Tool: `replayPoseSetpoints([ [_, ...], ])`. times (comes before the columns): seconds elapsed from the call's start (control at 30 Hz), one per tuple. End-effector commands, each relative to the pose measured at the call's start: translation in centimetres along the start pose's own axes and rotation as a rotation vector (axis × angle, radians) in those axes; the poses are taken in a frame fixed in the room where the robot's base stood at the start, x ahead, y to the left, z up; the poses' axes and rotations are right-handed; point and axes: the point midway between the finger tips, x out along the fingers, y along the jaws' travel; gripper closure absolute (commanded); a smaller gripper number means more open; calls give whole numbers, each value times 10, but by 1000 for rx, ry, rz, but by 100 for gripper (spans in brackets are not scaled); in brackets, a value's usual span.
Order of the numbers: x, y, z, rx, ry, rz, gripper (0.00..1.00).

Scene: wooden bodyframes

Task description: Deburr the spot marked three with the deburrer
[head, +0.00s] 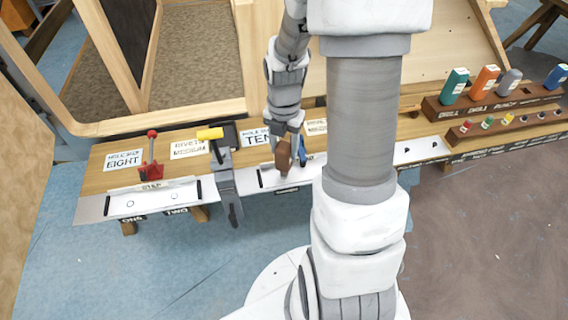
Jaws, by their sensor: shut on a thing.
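My gripper (290,150) points down over the metal strip (262,182) along the front of the wooden bench. It is shut on a brown-handled tool (283,158), which looks like the deburrer. The tool's tip is low over the strip; I cannot tell whether it touches. A dark label (286,190) on the bench's front edge below is too small to read. Labels that look like "ONE" (132,219) and "TWO" (175,211) are further left. The mark three cannot be read, and part of the strip is hidden behind my arm.
A blue item (302,152) is right beside my gripper. Wooden racks (438,112) with coloured tool holders are at the right. Wooden frames rise behind the bench.

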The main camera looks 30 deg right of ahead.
Motion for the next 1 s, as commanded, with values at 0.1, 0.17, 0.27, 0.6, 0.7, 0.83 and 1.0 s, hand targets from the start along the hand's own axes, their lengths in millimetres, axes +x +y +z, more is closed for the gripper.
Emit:
replayPoseSetpoints([
  [0.1, 1, 0, 0, 143, 1, 0, 100],
  [0.17, 2, 0, 0, 218, 1, 0, 100],
  [0.27, 2, 0, 0, 340, 1, -1, 100],
  [0.6, 2, 0, -1, 727, 1, -2, 100],
  [0.7, 2, 0, -1, 776, 1, -2, 100],
  [0.83, 2, 0, -1, 787, 1, -2, 100],
  [1.0, 2, 0, -1, 785, 1, -2, 100],
])
